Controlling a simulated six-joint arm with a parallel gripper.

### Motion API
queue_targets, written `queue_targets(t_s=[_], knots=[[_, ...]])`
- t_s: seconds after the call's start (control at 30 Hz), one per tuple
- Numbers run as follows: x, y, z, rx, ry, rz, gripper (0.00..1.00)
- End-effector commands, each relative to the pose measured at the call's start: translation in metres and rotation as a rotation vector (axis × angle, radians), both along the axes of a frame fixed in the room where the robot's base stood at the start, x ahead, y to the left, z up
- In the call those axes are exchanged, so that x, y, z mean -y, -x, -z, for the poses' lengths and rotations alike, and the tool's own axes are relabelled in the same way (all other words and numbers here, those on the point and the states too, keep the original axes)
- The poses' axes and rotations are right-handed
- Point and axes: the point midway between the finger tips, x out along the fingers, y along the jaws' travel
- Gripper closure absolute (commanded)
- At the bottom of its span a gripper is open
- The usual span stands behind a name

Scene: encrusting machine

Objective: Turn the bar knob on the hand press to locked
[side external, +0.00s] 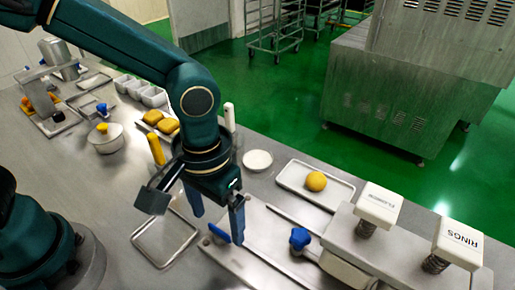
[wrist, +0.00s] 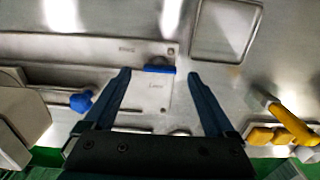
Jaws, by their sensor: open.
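A blue bar-shaped knob (side external: 219,233) sits at the left end of a flat steel plate on the bench. In the wrist view the blue bar (wrist: 159,69) lies crosswise between my fingertips, beside a pale label too small to read surely. My gripper (side external: 217,219) points down above this end of the plate, its two fingers apart, one on each side of the bar in the wrist view (wrist: 157,75). I see no clear contact with the bar. A blue star-shaped knob (side external: 299,239) stands farther right; it also shows in the wrist view (wrist: 81,101).
A tray (side external: 339,192) with a yellow ball lies behind. An empty tray (side external: 147,262) lies left of the plate. A yellow handle (side external: 156,149) stands close behind my gripper.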

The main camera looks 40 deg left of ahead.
Motion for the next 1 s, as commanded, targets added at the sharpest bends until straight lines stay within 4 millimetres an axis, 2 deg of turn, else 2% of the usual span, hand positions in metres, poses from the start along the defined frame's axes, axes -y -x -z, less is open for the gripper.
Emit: queue_targets(t_s=[0.2, 0.5, 0.67, 0.7, 0.73, 1.0], knots=[[0.0, 0.0, 0.021, -0.002, -0.001, -0.001, 0.1], [0.0, 0.0, 0.024, 0.001, 0.001, -0.001, 0.1], [0.0, 0.0, 0.024, 0.002, 0.001, -0.001, 0.71], [0.0, 0.0, 0.024, 0.001, 0.001, -0.001, 0.86], [0.0, 0.0, 0.024, 0.001, 0.001, -0.001, 0.96], [0.0, 0.0, 0.024, 0.002, 0.001, 0.026, 0.96]])
